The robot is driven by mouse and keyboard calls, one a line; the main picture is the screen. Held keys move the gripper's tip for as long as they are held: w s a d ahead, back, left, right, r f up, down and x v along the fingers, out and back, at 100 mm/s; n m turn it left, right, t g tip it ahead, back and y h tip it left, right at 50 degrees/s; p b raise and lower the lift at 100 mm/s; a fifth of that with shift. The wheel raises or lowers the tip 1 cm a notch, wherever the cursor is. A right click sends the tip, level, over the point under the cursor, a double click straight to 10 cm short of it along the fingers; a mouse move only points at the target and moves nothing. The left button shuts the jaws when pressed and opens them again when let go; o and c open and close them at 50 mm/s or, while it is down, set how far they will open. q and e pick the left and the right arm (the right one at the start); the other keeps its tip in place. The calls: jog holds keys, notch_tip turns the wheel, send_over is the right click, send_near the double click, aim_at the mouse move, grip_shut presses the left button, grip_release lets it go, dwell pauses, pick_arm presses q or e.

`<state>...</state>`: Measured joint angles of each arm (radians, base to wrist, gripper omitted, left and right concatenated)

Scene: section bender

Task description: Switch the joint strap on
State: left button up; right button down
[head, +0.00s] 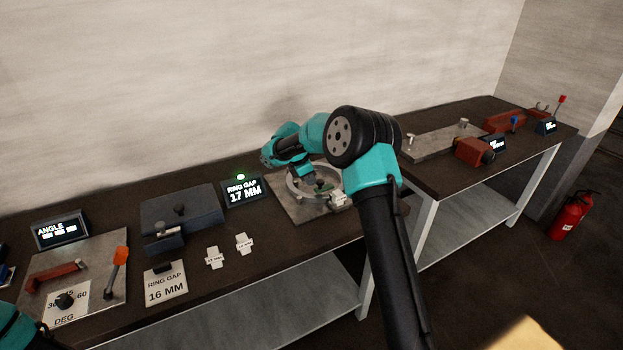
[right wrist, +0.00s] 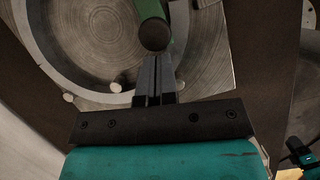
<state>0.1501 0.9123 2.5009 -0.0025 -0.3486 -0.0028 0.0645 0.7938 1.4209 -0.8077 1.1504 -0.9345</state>
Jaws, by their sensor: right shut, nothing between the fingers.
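A pale metal ring (head: 294,192) sits on a square metal plate (head: 304,214) near the middle of the head view. A green lever with a dark round end (right wrist: 153,30) stands over the ring's disc in the right wrist view. I cannot tell for sure whether it belongs to the joint strap. My right gripper (right wrist: 158,68) is shut and empty, its fingertips right at the lever's dark end. Whether they touch cannot be told. In the head view my right arm partly covers the ring. My left gripper is out of view; only teal arm shows at lower left.
A display (head: 243,190) reads RING GAP 17 MM under a lit green lamp. A card (head: 166,287) reads RING GAP 16 MM. Two small white pieces (head: 215,257) lie beside it. An angle panel with an orange-tipped lever (head: 119,258) is at left. A second bench is at right.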

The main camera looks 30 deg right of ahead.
jog(key=a, duration=0.2)
jog(key=w+a+r, duration=0.1)
jog(key=shift+a, duration=0.3)
jog(key=s+v, duration=0.1)
jog(key=v, duration=0.8)
jog(key=shift+w, duration=0.45)
jog(key=shift+d, duration=0.1)
